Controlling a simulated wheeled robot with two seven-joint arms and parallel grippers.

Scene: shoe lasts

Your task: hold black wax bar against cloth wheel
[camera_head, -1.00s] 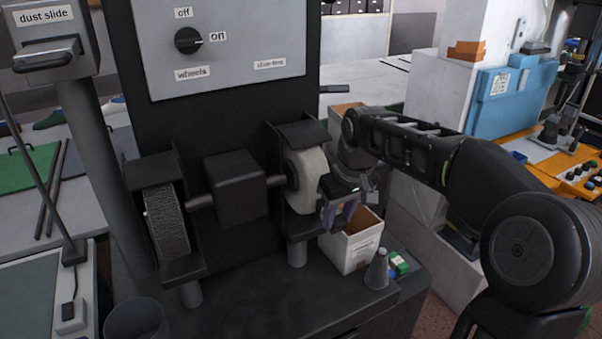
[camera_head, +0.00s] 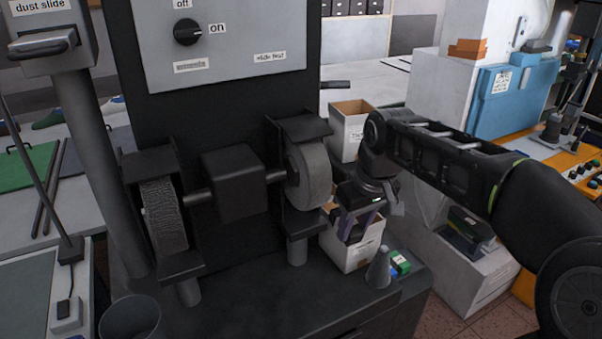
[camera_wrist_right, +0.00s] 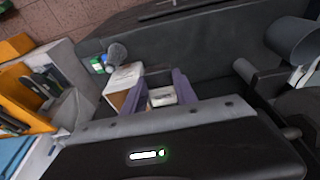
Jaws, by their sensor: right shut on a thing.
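The cloth wheel (camera_head: 312,174) is the smooth grey disc on the right end of the machine's shaft, under a dark hood. My right gripper (camera_head: 354,224) is just right of the wheel and apart from it, over the open white box (camera_head: 352,254). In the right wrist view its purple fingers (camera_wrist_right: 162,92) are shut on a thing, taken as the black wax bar. The bar itself is not clear. A pale marked surface shows between the fingers; I cannot tell whether it is the bar's wrapper or the box behind. My left gripper is out of view.
A textured wheel (camera_head: 164,216) is on the shaft's left end. The knob (camera_head: 188,32) points towards "on". A grey cone (camera_head: 378,268) and a small green box (camera_head: 400,263) stand beside the white box. Another white box (camera_head: 348,132) is behind. A bin (camera_head: 132,316) is front left.

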